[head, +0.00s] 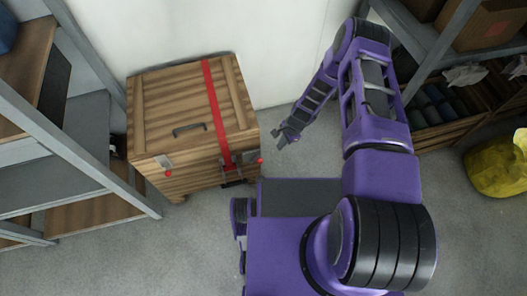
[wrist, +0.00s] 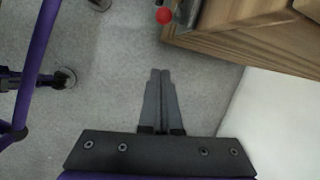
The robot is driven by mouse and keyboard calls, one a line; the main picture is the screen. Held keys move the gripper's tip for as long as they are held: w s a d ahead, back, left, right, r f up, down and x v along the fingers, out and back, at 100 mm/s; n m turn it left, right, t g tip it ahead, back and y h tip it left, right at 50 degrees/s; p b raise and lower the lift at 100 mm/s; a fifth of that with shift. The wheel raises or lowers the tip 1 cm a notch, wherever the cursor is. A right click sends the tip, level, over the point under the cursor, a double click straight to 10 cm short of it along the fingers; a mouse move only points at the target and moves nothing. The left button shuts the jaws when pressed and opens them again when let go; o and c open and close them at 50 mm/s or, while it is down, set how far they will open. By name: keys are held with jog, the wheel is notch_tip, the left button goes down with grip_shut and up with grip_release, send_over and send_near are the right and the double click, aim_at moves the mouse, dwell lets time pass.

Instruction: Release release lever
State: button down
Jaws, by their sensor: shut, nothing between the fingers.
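A wooden crate (head: 165,110) stands against the wall, with a red strap (head: 213,95) over its lid. At the front right edge the strap meets a dark metal buckle (head: 236,166) with a lever ending in a red knob (head: 260,161). I cannot tell for sure which is the release lever. My gripper (head: 280,139) is shut and empty, to the right of the crate, apart from it. In the wrist view the shut fingers (wrist: 160,73) point at bare floor, below a red knob (wrist: 164,16).
A grey metal shelf (head: 75,150) stands close on the crate's left. Another shelf with boxes (head: 490,25) is on the right. A yellow bag (head: 500,165) lies at the far right. The floor between crate and right shelf is clear apart from my arm.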

jog(key=shift+s+f, duration=0.1)
jog(key=b+x, duration=0.3)
jog(key=x, duration=0.8)
jog(key=shift+s+a+r+p, duration=0.4)
jog(key=shift+a+r, duration=0.25)
jog(key=shift+r, duration=0.2)
jog(key=shift+s+a+r+p, duration=0.35)
jog(key=shift+a+r, duration=0.35)
jog(key=shift+r, duration=0.1)
jog(key=shift+r, duration=0.1)
